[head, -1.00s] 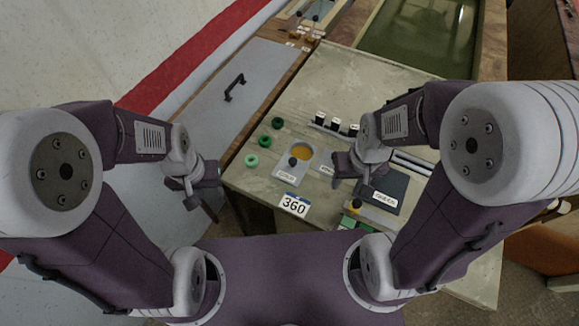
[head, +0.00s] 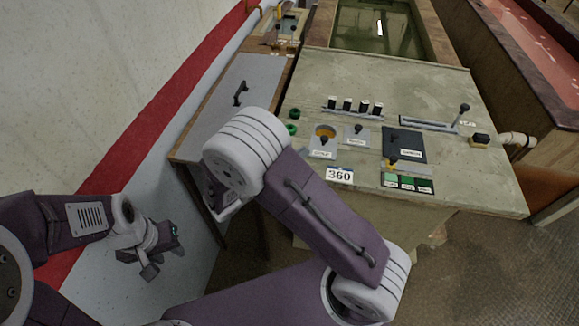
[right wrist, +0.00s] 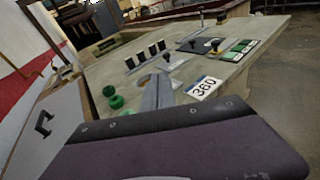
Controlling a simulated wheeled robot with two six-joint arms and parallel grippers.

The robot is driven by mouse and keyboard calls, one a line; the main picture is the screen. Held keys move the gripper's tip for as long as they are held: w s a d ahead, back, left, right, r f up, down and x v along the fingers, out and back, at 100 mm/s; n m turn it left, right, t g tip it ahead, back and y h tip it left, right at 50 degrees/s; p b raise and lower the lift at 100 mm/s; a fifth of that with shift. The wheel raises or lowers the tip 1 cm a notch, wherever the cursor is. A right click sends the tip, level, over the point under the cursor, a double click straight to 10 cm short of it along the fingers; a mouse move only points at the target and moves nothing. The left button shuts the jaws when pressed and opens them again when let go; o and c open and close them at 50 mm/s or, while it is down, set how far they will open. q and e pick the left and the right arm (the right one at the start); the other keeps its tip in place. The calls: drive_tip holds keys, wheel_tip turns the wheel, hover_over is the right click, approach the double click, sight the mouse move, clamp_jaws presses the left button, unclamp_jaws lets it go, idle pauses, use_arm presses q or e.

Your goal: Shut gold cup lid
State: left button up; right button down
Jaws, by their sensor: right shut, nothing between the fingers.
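The gold cup (head: 324,131) is a round gold-lined opening in a light plate on the sloping panel in the head view. Its lid (head: 322,143), with a dark knob, lies at the near side of the opening, and part of the gold still shows. My right gripper (right wrist: 158,92) is shut and empty in the right wrist view, pointing toward the panel and covering part of the cup area. In the head view my right arm hides it. My left gripper (head: 150,260) hangs left of the panel, away from the cup; its finger gap is unclear.
A second knobbed plate (head: 357,134) sits right of the cup. Green rings (head: 293,128) lie to its left, a 360 label (head: 340,175) in front. Black switches (head: 348,104) stand behind. A dark plate (head: 404,144) and green buttons (head: 407,183) are further right.

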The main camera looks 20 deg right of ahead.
drive_tip(key=a+f+n+t, duration=0.1)
drive_tip(key=a+f+n, duration=0.1)
drive_tip(key=a+f, duration=0.1)
drive_tip(key=y+p, duration=0.1)
approach(322, 140)
drive_tip(key=shift+t, duration=0.4)
drive_tip(key=x, duration=0.5)
drive_tip(key=shift+s+d+f, duration=0.2)
drive_tip(key=shift+s, duration=0.1)
drive_tip(key=shift+w+d, duration=0.25)
use_arm(q)
drive_tip(key=shift+w+d+r, duration=0.15)
drive_tip(key=shift+d+r, duration=0.2)
drive_tip(key=shift+d, duration=0.25)
use_arm(e)
drive_tip(key=shift+w+d+f, duration=0.2)
drive_tip(key=shift+w+d, duration=0.1)
drive_tip(key=shift+d, duration=0.2)
